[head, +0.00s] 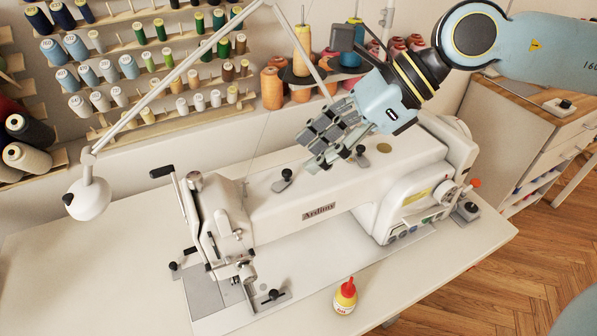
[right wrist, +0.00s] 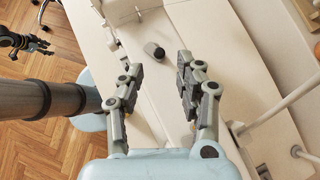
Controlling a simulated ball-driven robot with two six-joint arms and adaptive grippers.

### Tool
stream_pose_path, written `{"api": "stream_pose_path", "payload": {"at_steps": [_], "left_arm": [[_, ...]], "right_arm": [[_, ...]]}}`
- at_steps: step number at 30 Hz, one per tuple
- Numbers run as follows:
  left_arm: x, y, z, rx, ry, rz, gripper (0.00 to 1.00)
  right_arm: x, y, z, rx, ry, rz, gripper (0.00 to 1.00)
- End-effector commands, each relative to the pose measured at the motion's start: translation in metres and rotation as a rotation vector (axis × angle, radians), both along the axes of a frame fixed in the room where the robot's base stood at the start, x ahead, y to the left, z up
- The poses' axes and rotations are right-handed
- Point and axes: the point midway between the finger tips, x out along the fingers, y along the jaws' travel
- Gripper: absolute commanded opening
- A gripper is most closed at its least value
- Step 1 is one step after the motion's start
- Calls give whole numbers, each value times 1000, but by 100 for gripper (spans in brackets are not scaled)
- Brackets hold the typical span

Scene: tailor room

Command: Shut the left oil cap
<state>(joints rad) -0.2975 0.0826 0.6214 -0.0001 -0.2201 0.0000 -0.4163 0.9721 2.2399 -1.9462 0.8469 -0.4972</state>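The white sewing machine (head: 315,205) stands on the table. On its top, a small black-knobbed fitting (head: 284,179) sits toward the left, and a similar dark one (head: 361,154) sits further right, close to my gripper. I cannot tell which is the left oil cap or how far either is open. My right gripper (head: 328,140) is above the machine top, fingers pointing down-left, with its fingers apart. In the right wrist view, the gripper (right wrist: 150,88) is open and empty, and a black knob (right wrist: 153,50) shows beyond the gap between its fingers.
Thread racks (head: 150,75) line the wall. A small yellow bottle with a red top (head: 345,297) stands on the table (head: 440,275) in front. A wooden cabinet (head: 530,130) is at right.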

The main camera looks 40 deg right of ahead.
Motion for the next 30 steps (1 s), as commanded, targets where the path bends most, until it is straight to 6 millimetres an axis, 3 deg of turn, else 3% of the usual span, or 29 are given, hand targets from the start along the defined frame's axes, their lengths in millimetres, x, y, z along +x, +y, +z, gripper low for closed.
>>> {"api": "stream_pose_path", "payload": {"at_steps": [9,23,30], "left_arm": [[1,-2,-11,-2,-2,1,40],[-4,-3,-12,-4,7,1,40],[-5,-3,-12,-4,7,1,40]], "right_arm": [[15,18,-21,5,-1,-2,36],[17,23,-26,2,0,1,36],[17,23,-26,2,0,1,6]]}}
